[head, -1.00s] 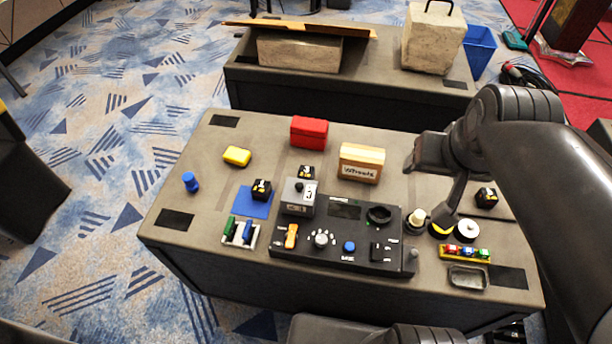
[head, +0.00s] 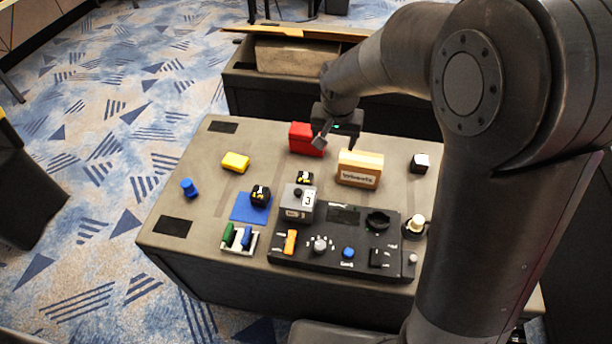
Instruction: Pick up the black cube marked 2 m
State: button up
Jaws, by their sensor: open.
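A black cube (head: 260,196) with yellow and white marks sits on a blue mat (head: 244,211). A third dark cube (head: 419,163) with a white top is at the right, apart from the others. The marks are too small to read, so I cannot tell which is 2 m. My gripper (head: 338,146) is open and empty, over the back of the table near the red box and the wooden block, right of and behind the second cube.
The red box (head: 301,138) and wooden block (head: 360,169) stand behind the black control panel (head: 352,258). The grey box (head: 297,203) stands close to the second cube. A yellow block (head: 235,162) and blue peg (head: 188,187) are at left. My arm hides the table's right side.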

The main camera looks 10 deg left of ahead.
jog(key=w+a+f, duration=0.2)
jog(key=a+f, duration=0.6)
jog(key=f, duration=0.2)
send_over(305, 178)
jog(key=shift+g, duration=0.4)
notch_tip(305, 178, down, 5)
jog(key=shift+a+f, duration=0.1)
jog(key=shift+a, duration=0.05)
notch_tip(305, 178, down, 5)
jog(key=shift+w+f, duration=0.1)
jog(key=shift+f, duration=0.45)
jog(key=c, duration=1.1)
